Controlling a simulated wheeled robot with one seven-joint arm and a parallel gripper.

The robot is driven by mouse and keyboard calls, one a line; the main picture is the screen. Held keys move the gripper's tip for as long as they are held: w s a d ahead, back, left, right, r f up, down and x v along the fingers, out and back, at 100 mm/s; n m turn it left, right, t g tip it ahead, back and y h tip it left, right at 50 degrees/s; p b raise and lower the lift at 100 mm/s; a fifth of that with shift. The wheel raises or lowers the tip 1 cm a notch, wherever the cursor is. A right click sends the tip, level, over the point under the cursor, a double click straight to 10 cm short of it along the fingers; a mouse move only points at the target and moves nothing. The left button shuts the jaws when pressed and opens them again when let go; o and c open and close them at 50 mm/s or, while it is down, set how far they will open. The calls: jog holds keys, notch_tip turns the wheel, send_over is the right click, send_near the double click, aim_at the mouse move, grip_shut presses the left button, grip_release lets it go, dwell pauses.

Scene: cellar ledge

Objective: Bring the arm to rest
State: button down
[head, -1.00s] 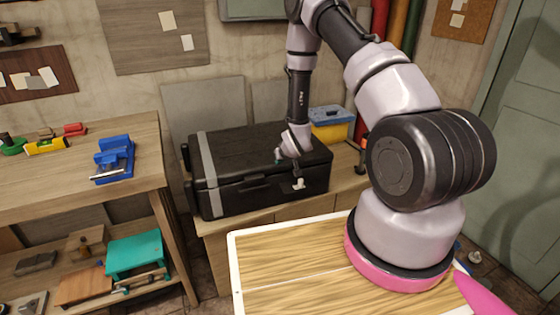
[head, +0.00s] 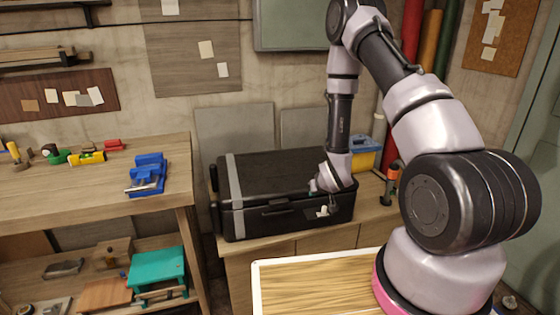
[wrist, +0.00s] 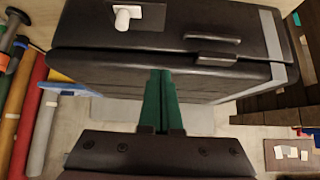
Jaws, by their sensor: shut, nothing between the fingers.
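My gripper (head: 314,187) hangs at the end of my arm over the right front part of a black case (head: 253,219) in the head view. It is small and partly hidden by my wrist there. In the wrist view my gripper (wrist: 160,72) shows its green fingers together, with nothing between them. The same case (wrist: 120,60) fills the upper middle of the wrist view, with its dark handle (wrist: 212,39) and a white knob (wrist: 124,17). I cannot tell how far the fingers are from the lid.
The case stands lid shut on a wooden ledge (head: 245,258). Behind its right end are a blue and yellow box (head: 364,158) and upright coloured rolls (head: 411,32). At left, a workbench (head: 60,200) holds a blue vise (head: 148,176); a teal stool (head: 158,266) is below.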

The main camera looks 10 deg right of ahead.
jog(key=s+d+r+m, duration=0.2)
jog(key=r, duration=1.3)
jog(key=s+d+r+m, duration=0.1)
jog(key=r, duration=1.4)
jog(key=s+r+m, duration=0.1)
jog(key=s+r, duration=0.7)
jog(key=s, duration=0.4)
jog(key=s+a+r+m+g+y, duration=0.1)
jog(key=s+r, duration=0.8)
jog(key=s, duration=0.2)
jog(key=shift+s+g, duration=0.3)
jog(key=shift+s, duration=0.1)
